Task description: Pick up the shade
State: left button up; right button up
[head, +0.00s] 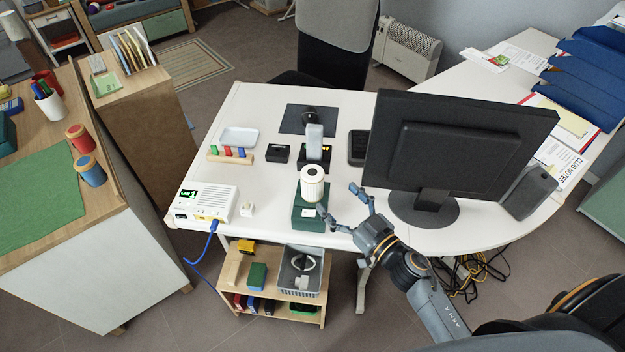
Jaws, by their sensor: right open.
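The shade, which I take to be the cream ribbed cylinder (312,186), stands upright on a dark green box (308,219) at the front edge of the white desk (270,110). My right gripper (337,200) reaches in from the lower right. Its two fingers are spread open and empty, just right of the shade and the box. I cannot tell whether a fingertip touches the box. My left gripper is not in view.
A monitor (455,150) stands close to the right of my gripper. A white router (206,203) with a blue cable is at the left front corner. A black unit with a pale upright piece (314,140) stands behind the shade. A low shelf (268,303) is under the desk.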

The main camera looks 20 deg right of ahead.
aim_at(320, 179)
jog(key=x, duration=1.1)
jog(key=shift+d+f, duration=0.1)
jog(key=shift+f, duration=0.2)
jog(key=shift+s, duration=0.1)
jog(key=shift+c, duration=0.4)
jog(key=c, duration=1.2)
jog(key=shift+r, duration=0.1)
jog(key=shift+r+p, duration=0.1)
jog(key=shift+p, duration=0.2)
